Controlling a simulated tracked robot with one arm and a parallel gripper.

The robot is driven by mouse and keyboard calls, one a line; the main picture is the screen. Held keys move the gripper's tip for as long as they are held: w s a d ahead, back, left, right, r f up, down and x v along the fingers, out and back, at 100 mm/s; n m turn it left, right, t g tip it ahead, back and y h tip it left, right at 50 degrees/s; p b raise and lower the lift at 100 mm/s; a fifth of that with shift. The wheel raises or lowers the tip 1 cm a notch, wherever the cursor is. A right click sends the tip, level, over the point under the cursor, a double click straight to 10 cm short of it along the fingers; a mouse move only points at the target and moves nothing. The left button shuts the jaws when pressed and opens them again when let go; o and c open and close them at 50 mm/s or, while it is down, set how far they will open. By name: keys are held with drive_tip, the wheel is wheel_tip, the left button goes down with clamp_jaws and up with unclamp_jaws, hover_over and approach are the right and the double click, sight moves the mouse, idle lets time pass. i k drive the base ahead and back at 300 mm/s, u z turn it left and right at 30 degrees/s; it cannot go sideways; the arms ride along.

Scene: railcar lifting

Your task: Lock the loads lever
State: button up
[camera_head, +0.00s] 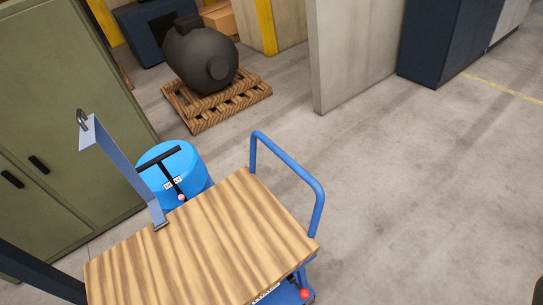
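A wooden-topped cart (225,240) with a blue frame stands at the bottom centre. At its back left, a black T-shaped bar (168,172) with a white label and a small pinkish-red knob (182,197) shows in front of a blue drum. Another red knob (304,294) sits low at the cart's front right, beside a partly hidden label. The label text is too small to read, so I cannot tell which is the loads lever or how either is set. My gripper's fingers are not in view.
A blue post (125,170) with a metal hook rises at the cart's left, near the green cabinet (60,110). The blue drum (190,160) stands behind the cart. A dark round vessel (195,55) rests on a wooden pallet (240,95). The floor at right is clear.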

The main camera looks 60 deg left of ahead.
sight(304, 294)
drive_tip(key=u, duration=0.45)
drive_tip(key=k, duration=1.35)
drive_tip(key=i, duration=1.65)
drive_tip(key=u, duration=0.4)
